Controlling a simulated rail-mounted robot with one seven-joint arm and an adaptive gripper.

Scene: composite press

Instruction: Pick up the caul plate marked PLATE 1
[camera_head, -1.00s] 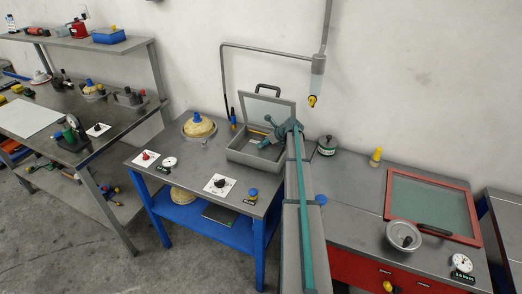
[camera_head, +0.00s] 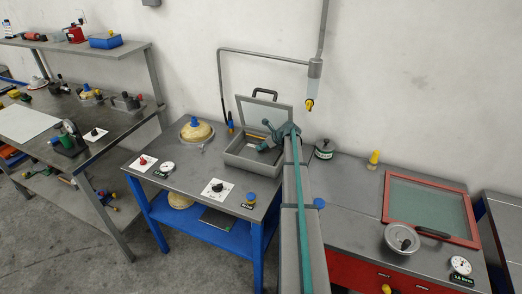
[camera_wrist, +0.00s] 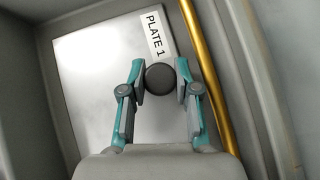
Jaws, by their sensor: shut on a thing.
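The caul plate (camera_wrist: 92,95) is a flat silvery square with a white label reading PLATE 1 (camera_wrist: 156,36). It lies inside a grey-walled box in the wrist view. A dark round knob (camera_wrist: 160,78) stands on the plate below the label. My gripper (camera_wrist: 160,82) has its two teal fingers closed on either side of this knob. In the head view, my gripper (camera_head: 268,143) reaches into the open grey press box (camera_head: 238,158). The plate cannot be made out there.
The box's lid (camera_head: 268,110) stands raised behind my gripper. A brass-coloured rod (camera_wrist: 208,75) runs close to the right finger. A domed pot (camera_head: 196,131) and a dial card (camera_head: 217,189) sit on the same bench. A red-framed glass panel (camera_head: 386,195) lies on the right bench.

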